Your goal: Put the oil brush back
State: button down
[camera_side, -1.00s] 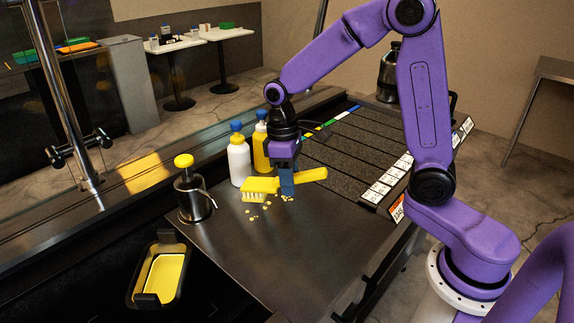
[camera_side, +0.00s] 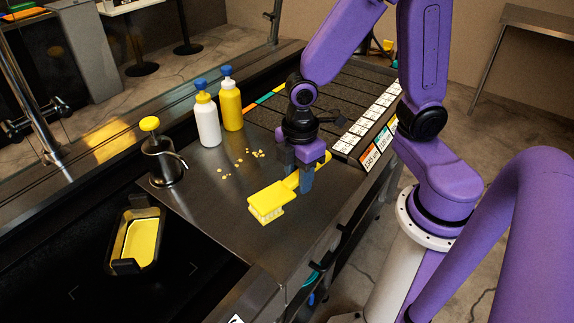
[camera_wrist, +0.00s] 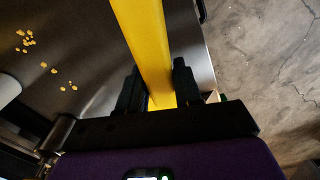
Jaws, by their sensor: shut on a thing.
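The yellow oil brush (camera_side: 267,202) is in my gripper (camera_side: 303,178), which is shut on its handle. In the side view the brush head points to the lower left, with pale bristles facing down, near the front edge of the steel counter. It looks raised above the counter, but the exact height is hard to tell. In the wrist view the yellow handle (camera_wrist: 148,45) runs between my two dark fingers, and the brush head is out of sight. A black oil tray with yellow liquid (camera_side: 120,262) hangs at the lower left, beside the counter.
A white bottle (camera_side: 208,122) and a yellow bottle (camera_side: 231,108) stand at the counter's back. A steel pump can with a yellow knob (camera_side: 163,165) stands at the left corner. Yellow crumbs (camera_side: 250,153) lie on the steel. The dark ribbed griddle slats (camera_side: 345,105) are behind my gripper.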

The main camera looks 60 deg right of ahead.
jog(key=shift+s, duration=0.3)
jog(key=shift+f, duration=3.6)
jog(key=c, duration=0.7)
grip_release()
